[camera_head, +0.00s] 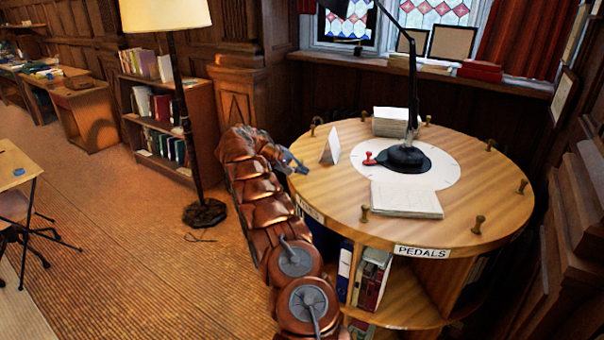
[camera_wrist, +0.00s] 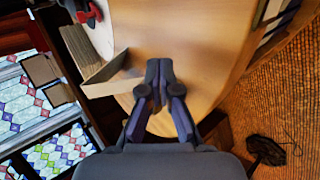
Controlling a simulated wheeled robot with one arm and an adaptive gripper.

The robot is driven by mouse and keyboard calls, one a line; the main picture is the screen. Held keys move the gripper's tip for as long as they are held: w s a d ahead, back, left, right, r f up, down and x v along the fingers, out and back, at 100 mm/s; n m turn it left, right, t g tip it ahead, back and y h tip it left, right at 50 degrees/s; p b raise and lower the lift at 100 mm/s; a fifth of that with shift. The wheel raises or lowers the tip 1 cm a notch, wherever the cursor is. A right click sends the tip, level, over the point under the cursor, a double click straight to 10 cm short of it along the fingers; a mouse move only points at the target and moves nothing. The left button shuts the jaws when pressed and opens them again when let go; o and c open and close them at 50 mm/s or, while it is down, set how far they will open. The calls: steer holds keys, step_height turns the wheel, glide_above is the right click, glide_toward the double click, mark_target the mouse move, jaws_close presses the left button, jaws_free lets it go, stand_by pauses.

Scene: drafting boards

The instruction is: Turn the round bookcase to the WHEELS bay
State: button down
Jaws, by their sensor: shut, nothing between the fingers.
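The round bookcase (camera_head: 470,205) has a pale wooden top with several small turned pegs (camera_head: 477,225) around its rim. Its label reading PEDALS (camera_head: 423,252) faces front. A second label (camera_head: 310,210) to its left is partly covered by my arm, and I cannot read it in full. No label clearly reading WHEELS shows. My gripper (camera_head: 301,168) is at the left edge of the top, close to the rim. In the wrist view my gripper (camera_wrist: 160,66) is shut and empty, with the wooden top (camera_wrist: 190,35) behind its fingertips. I cannot tell whether it touches.
On the top stand a black lamp (camera_head: 405,158), a folded card (camera_head: 331,148), a red stamp (camera_head: 369,159), a paper stack (camera_head: 390,122) and an open book (camera_head: 406,198). A floor lamp (camera_head: 180,90) and low bookshelf (camera_head: 165,120) stand left. Open floor (camera_head: 120,230) lies left of my arm.

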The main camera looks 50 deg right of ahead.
step_height(320, 180, up, 8)
steer(key=p, duration=0.5)
stand_by(0.5)
